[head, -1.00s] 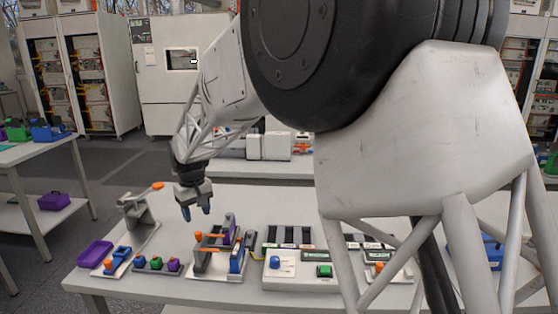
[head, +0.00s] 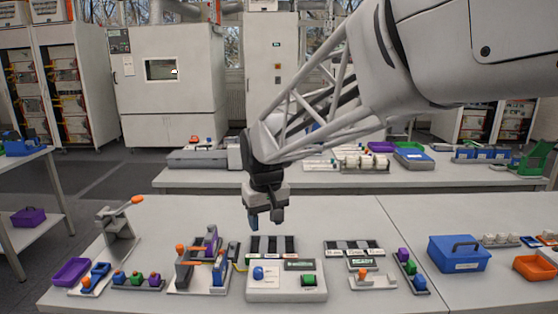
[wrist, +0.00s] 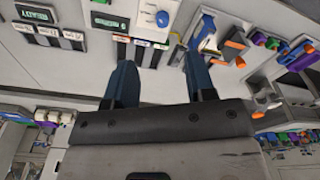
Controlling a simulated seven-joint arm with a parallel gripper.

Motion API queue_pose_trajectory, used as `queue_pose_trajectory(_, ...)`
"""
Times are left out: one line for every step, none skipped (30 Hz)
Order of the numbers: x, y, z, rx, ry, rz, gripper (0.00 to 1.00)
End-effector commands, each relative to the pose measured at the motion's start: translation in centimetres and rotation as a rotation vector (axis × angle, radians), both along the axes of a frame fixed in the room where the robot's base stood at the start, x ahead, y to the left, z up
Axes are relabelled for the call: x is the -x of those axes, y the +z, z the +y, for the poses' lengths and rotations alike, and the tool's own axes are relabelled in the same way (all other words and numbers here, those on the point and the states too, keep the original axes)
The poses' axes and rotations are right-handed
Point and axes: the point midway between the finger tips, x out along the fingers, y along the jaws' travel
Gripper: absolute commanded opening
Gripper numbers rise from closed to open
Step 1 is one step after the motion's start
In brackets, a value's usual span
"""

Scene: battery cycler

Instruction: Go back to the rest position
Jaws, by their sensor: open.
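My gripper (head: 265,218) hangs fingers-down above the back part of the front table (head: 180,216) in the head view. It is over the area just behind the cycler box (head: 286,281) with the blue knob and green button. In the wrist view the two dark blue fingers (wrist: 159,88) stand well apart, with nothing between them. The cycler box also shows in the wrist view (wrist: 133,12), beyond the fingertips. The gripper touches nothing that I can see.
A purple-and-orange clamp fixture (head: 203,265) and a lever press (head: 117,236) stand left. The table strip behind the devices is mostly clear. Another bench (head: 210,180) stands behind.

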Motion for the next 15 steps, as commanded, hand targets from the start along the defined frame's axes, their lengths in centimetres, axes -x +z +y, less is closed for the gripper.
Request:
queue_pose_trajectory(0.9, 0.4, -1.4, -0.003, -0.019, -0.007, 0.50)
queue_pose_trajectory(1.5, 0.4, -2.1, -0.003, -0.030, -0.009, 0.50)
queue_pose_trajectory(2.2, 0.6, -3.0, -0.006, -0.044, -0.013, 0.50)
queue_pose_trajectory(2.7, 0.7, -3.7, -0.006, -0.054, -0.016, 0.50)
queue_pose_trajectory(3.3, 0.7, -4.4, -0.007, -0.065, -0.019, 0.50)
queue_pose_trajectory(4.0, 0.8, -5.3, -0.008, -0.080, -0.023, 0.50)
queue_pose_trajectory(4.6, 0.8, -6.0, -0.009, -0.091, -0.024, 0.50)
queue_pose_trajectory(5.2, 0.9, -6.6, -0.010, -0.102, -0.029, 0.50)
queue_pose_trajectory(6.0, 0.9, -7.5, -0.012, -0.117, -0.031, 0.50)
queue_pose_trajectory(6.6, 0.9, -8.1, -0.013, -0.128, -0.034, 0.50)
queue_pose_trajectory(7.2, 1.0, -8.7, -0.014, -0.139, -0.038, 0.50)
queue_pose_trajectory(8.0, 0.9, -9.5, -0.015, -0.154, -0.041, 0.50)
queue_pose_trajectory(8.6, 0.9, -10.1, -0.017, -0.164, -0.046, 0.50)
queue_pose_trajectory(9.2, 0.9, -10.6, -0.018, -0.175, -0.048, 0.50)
queue_pose_trajectory(10.0, 0.8, -11.4, -0.019, -0.189, -0.052, 0.50)
